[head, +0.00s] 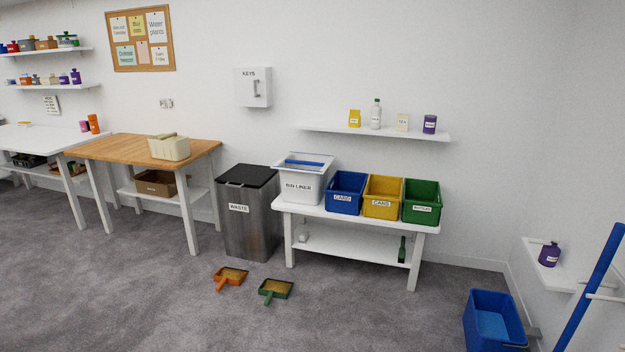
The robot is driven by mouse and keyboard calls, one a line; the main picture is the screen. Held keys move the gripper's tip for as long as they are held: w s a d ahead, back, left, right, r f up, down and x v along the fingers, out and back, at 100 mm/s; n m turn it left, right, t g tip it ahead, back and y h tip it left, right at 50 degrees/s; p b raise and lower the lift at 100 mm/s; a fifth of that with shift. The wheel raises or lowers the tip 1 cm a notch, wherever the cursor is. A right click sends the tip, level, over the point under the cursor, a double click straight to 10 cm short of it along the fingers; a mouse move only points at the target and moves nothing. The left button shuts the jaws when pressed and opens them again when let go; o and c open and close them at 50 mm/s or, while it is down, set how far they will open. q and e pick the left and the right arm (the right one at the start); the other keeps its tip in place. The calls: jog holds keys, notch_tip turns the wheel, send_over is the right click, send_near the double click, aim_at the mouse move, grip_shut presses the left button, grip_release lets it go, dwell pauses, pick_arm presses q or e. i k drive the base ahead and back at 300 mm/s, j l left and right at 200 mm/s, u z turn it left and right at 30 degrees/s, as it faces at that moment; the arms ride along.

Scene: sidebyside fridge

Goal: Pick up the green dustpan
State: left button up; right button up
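A green dustpan (276,289) lies on the grey carpet in the head view, in front of the white bench. Its pan is green with a tan inside, and its handle points toward the lower left. An orange dustpan (230,276) lies just to its left, apart from it, with the same tan inside. Neither of my grippers shows in the head view.
A steel waste bin (249,217) stands behind the dustpans. The white bench (352,216) holds a bin-liner box (303,185) and blue, yellow and green bins. A blue bucket (492,318) stands at the lower right. The carpet (180,315) in front of the dustpans is clear.

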aim_at(271, 288)
jog(key=i+l+z, duration=0.2)
jog(key=i, duration=1.65)
jog(key=j, duration=0.1)
